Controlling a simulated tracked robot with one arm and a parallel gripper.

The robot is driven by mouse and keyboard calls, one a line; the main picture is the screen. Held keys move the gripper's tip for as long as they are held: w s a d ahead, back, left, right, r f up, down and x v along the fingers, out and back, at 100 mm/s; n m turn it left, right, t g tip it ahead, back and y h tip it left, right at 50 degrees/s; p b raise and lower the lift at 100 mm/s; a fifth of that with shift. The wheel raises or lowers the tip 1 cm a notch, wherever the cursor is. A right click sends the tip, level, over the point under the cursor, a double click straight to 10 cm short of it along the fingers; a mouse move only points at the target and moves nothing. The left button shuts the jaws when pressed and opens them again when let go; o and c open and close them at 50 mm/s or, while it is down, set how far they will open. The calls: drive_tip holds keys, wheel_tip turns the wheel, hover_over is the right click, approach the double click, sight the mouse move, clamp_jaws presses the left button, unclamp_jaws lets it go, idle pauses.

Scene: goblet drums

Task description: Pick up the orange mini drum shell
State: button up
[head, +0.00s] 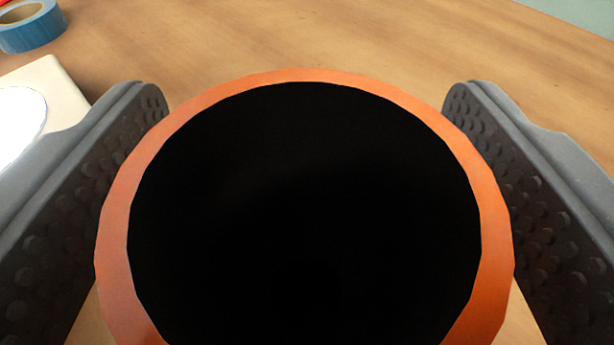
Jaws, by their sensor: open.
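The orange mini drum shell (478,180) fills the middle of the head view, its round orange rim facing me around a wide black opening. Its lower part runs out of the bottom of the picture. My gripper (306,105) is open, with one dark dimpled finger pad on the left of the shell and one on the right. The shell's rim lies between the pads and overlaps their inner edges in the picture. I cannot tell whether either pad touches it.
A wooden table (300,35) lies around and behind the shell, clear beyond it. A blue tape roll (35,35) is at the top left corner, beside a bit of something red. A pale object with a white round face (18,120) sits at the left, partly behind the left finger.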

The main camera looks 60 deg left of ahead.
drive_tip(key=c, duration=1.1)
drive_tip(key=shift+o, duration=0.2)
